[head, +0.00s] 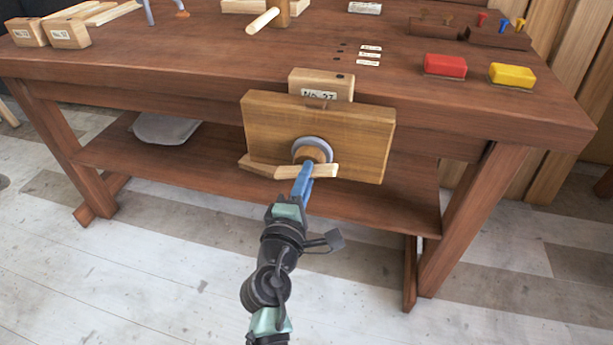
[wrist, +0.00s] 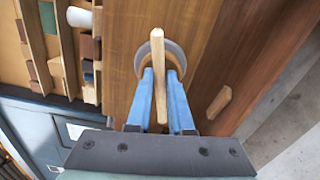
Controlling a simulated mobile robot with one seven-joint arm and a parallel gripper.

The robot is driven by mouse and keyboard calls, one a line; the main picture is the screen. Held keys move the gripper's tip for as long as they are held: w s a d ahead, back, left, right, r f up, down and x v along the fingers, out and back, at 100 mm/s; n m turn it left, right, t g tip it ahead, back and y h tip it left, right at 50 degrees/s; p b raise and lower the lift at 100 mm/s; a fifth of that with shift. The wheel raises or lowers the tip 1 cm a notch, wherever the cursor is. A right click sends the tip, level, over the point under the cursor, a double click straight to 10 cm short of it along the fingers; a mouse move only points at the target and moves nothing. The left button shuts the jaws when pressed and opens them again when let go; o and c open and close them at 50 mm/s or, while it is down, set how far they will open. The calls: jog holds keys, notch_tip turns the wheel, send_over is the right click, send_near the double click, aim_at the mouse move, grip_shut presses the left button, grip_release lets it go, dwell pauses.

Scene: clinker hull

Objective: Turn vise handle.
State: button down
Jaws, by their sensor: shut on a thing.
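The vise has a broad wooden front jaw (head: 265,125) on the front edge of the workbench, with a grey ring and wooden hub (head: 311,151) low in its middle. The wooden handle (head: 262,169) runs roughly level across the hub in the head view. It also shows in the wrist view (wrist: 157,50), running lengthwise between the fingers. My gripper (head: 305,174) has blue fingers, seen in the wrist view too (wrist: 162,78), and is shut on the handle near the hub. A pale wooden block (head: 335,82) with a label stands behind the jaw's top edge; its lower part is hidden.
On the workbench (head: 210,65) lie a red block (head: 445,65), a yellow block (head: 512,75), small white labels and a mallet (head: 264,20). Labelled blocks (head: 68,33) sit at the left. A lower shelf (head: 110,150) runs beneath. The floor in front is clear.

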jog(key=shift+s+f, duration=0.1)
jog(key=shift+f, duration=0.3)
jog(key=c, duration=1.1)
grip_release()
jog(key=shift+o, duration=1.2)
jog(key=shift+r, duration=0.2)
jog(key=v, duration=1.3)
jog(key=shift+p, duration=0.4)
jog(key=shift+r, duration=0.1)
jog(key=shift+c, duration=0.3)
